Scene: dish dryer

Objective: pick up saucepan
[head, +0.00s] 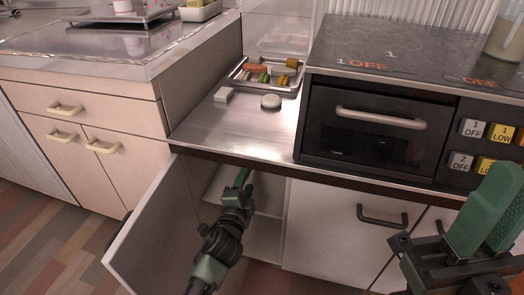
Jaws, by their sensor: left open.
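No saucepan can be made out in this view. My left gripper (241,178) reaches into the open lower cabinet (264,238) under the counter, close below the counter edge. It is open, with no object seen between its fingers. My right gripper (489,206) stands large at the lower right, in front of the stove and cabinet fronts. Its green fingers overlap in the picture, so its opening is unclear. Much of the cabinet's inside is hidden by the door, the counter and my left arm.
The cabinet door (155,240) stands open on the left. Above are the steel counter (240,125), a tray (290,86) of small food-like items, a white block (223,95) and a round pale object (271,101). A black stove (375,130) stands to the right.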

